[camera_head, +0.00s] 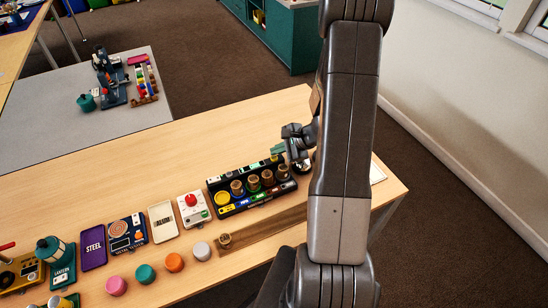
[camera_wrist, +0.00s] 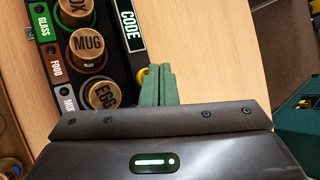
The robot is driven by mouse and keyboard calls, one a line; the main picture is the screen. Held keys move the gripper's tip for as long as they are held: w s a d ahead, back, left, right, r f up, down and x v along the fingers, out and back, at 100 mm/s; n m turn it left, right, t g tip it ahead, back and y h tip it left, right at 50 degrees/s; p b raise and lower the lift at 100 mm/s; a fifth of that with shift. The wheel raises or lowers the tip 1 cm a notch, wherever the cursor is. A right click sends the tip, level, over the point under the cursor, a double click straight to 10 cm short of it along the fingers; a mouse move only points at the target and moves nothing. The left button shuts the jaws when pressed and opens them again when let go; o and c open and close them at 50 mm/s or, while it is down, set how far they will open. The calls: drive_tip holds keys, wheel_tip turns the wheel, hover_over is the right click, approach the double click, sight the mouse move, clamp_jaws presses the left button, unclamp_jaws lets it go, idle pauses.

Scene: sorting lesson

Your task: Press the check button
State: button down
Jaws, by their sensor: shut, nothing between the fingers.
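My gripper (camera_head: 278,150) is over the right end of the black sorting rack (camera_head: 217,197), by its back edge. A white box with a red dome button (camera_head: 191,199) stands left of the rack, apart from my gripper. No label reading "check" is legible.
Round tokens marked MUG (camera_wrist: 87,46) and EGG (camera_wrist: 104,96) sit in the rack. A wooden strip (camera_head: 262,228) lies in front of it. A purple STEEL tray (camera_head: 93,247) and coloured discs, one orange (camera_head: 174,262), lie leftward. The table behind the rack is clear.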

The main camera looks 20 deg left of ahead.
sight(277, 159)
drive_tip(key=shift+f, duration=0.2)
drive_tip(key=shift+f+b, duration=0.3)
drive_tip(key=shift+b, duration=0.35)
drive_tip(key=shift+f+b, duration=0.4)
drive_tip(key=shift+b, duration=0.1)
idle(0.3)
drive_tip(key=shift+r, duration=0.15)
drive_tip(key=shift+r+p, duration=0.5)
drive_tip(key=shift+r, duration=0.25)
drive_tip(key=shift+r+p, duration=1.6)
drive_tip(key=shift+r, duration=0.9)
